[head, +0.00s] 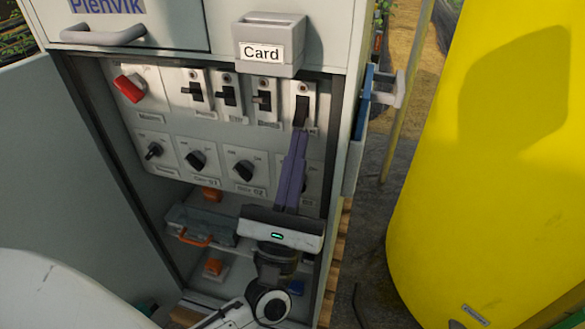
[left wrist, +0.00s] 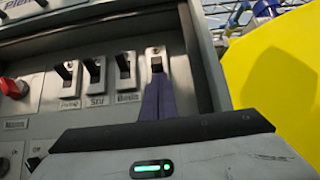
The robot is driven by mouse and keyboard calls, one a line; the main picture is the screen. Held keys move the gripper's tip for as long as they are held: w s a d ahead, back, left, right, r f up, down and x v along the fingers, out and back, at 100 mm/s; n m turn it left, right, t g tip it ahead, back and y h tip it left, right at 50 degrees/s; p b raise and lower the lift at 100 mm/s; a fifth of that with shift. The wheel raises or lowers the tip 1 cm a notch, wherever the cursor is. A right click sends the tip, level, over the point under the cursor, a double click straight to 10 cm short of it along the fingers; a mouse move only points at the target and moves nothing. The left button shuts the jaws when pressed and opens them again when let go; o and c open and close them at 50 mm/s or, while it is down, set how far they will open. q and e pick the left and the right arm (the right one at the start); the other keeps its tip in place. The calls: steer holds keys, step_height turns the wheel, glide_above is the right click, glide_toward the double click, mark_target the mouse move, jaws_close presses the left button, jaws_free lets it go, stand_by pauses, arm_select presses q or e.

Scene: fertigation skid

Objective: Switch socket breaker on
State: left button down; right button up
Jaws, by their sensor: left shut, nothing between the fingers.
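A row of several breakers with black levers runs along the top of the grey panel (head: 148,112). The rightmost breaker (head: 303,90) has its label covered by my fingers, so I cannot read whether it is the socket one. My left gripper (head: 299,133) is shut and empty, its purple fingers pointing up at that breaker's lever. In the left wrist view the fingertips (left wrist: 158,77) overlap the bottom of the black lever (left wrist: 156,64). I cannot tell whether they touch it. My right gripper is not in view.
A red rotary switch (head: 130,88) is at the panel's left, with black knobs (head: 196,160) below the breakers. A card holder (head: 270,43) juts out above. The cabinet's right wall (head: 347,120) is close beside my gripper. A yellow tank (head: 490,150) stands at right.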

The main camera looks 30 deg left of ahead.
arm_select(q)
steer(key=shift+w+a+r, duration=0.1)
steer(key=shift+w+r, duration=0.05)
steer(key=shift+w, duration=0.05)
steer(key=shift+h, duration=0.3)
steer(key=shift+s+r+g+p, duration=0.2)
steer(key=shift+g+p, duration=0.1)
steer(key=shift+p, duration=0.65)
